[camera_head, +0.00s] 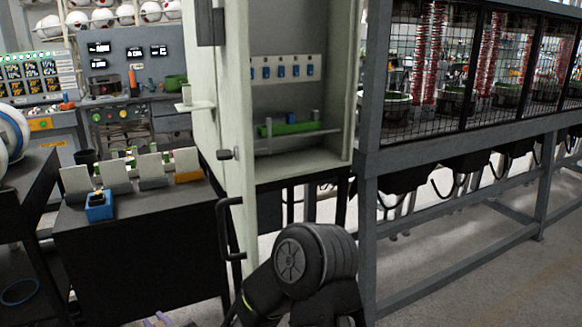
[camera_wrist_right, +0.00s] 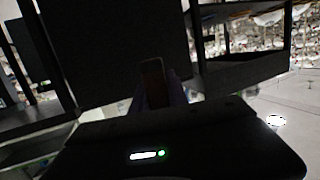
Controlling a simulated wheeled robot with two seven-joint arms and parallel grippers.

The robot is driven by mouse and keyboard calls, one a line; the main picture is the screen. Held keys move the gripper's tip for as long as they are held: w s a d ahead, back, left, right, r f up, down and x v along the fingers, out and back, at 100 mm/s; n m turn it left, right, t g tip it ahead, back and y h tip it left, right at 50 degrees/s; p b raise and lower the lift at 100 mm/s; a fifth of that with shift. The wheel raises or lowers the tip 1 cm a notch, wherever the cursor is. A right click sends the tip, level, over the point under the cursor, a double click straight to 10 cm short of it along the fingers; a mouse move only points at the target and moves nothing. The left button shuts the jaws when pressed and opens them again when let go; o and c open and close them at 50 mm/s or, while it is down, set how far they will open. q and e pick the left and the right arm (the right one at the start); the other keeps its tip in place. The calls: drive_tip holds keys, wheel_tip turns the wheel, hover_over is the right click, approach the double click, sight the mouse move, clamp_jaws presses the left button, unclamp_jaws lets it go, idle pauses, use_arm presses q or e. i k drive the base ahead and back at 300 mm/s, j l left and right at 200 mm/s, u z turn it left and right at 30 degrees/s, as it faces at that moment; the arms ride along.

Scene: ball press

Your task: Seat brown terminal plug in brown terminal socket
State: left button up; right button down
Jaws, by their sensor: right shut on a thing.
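In the right wrist view, my right gripper (camera_wrist_right: 153,98) is shut on a dark brown block, which looks like the brown terminal plug (camera_wrist_right: 153,82). In the head view only the purple fingertips of my right gripper (camera_head: 158,320) show at the bottom edge, low in front of the black table, and the plug cannot be made out there. No brown terminal socket can be picked out. A row of small blue fittings (camera_head: 283,69) is on a pale strip inside the open cabinet (camera_head: 237,130). My left gripper is out of view.
A black table (camera_head: 140,245) at left bears a blue box (camera_head: 99,206) and several upright pale plates. The cabinet shelf holds a green piece (camera_head: 290,128). A caged grey frame (camera_head: 470,150) stands at right. Bare floor shows beneath it.

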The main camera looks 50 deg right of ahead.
sight(283, 131)
drive_tip(key=l, duration=1.15)
drive_tip(key=k+l, duration=0.15)
drive_tip(key=l, duration=1)
drive_tip(key=l+u, duration=0.4)
drive_tip(key=l, duration=0.2)
drive_tip(key=l+u, duration=0.4)
drive_tip(key=l, duration=0.25)
drive_tip(key=l+u, duration=0.4)
drive_tip(key=i+j, duration=0.05)
